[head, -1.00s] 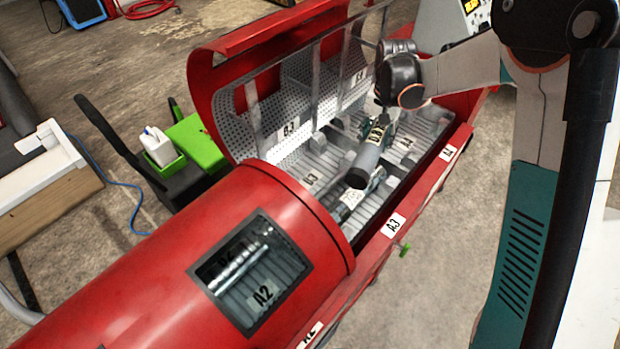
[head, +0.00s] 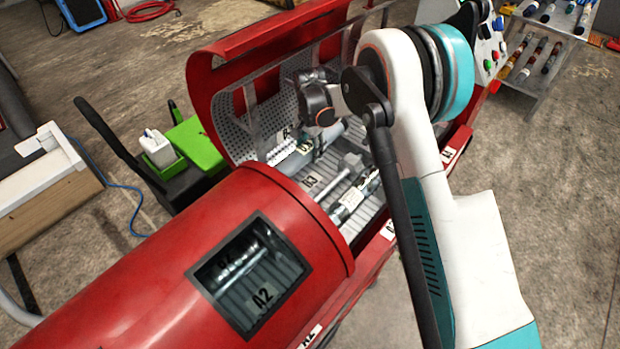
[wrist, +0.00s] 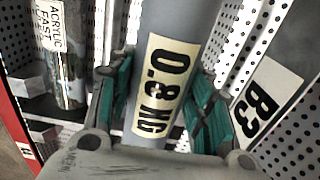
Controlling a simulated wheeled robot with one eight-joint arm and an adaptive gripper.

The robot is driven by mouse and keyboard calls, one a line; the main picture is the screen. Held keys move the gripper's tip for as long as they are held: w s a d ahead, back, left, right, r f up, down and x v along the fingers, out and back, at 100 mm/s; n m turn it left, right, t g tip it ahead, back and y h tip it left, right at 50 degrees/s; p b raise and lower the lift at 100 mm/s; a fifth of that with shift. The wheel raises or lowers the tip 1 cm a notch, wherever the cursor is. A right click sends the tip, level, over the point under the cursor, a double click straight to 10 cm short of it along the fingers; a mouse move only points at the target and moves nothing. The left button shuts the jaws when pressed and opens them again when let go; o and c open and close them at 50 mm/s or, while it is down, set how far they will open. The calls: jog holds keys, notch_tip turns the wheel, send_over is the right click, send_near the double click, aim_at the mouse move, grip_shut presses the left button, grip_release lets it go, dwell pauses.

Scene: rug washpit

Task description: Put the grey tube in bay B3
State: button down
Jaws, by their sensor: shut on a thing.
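My gripper (wrist: 163,75) is shut on the grey tube (wrist: 177,18), with one green-padded finger on each side of it. The tube carries a cream label reading "0.8 KG". My wrist partly hides the tube and bay B3 there. I cannot tell whether the tube touches the bay floor.
Another tube (head: 352,199), labelled "ACRYLIC FAST" in the wrist view (wrist: 66,50), lies in the front bay by the A3 label (head: 311,182). The raised red lid (head: 208,100) stands behind my gripper. The closed red drum section (head: 190,260) is at front left.

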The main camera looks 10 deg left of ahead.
aim_at(310, 182)
notch_tip(310, 182, down, 14)
jog(key=b, duration=0.3)
jog(key=shift+r, duration=0.1)
dwell(0.3)
jog(key=shift+b, duration=0.3)
jog(key=c, duration=0.8)
grip_release()
notch_tip(310, 182, up, 12)
jog(key=p, duration=0.4)
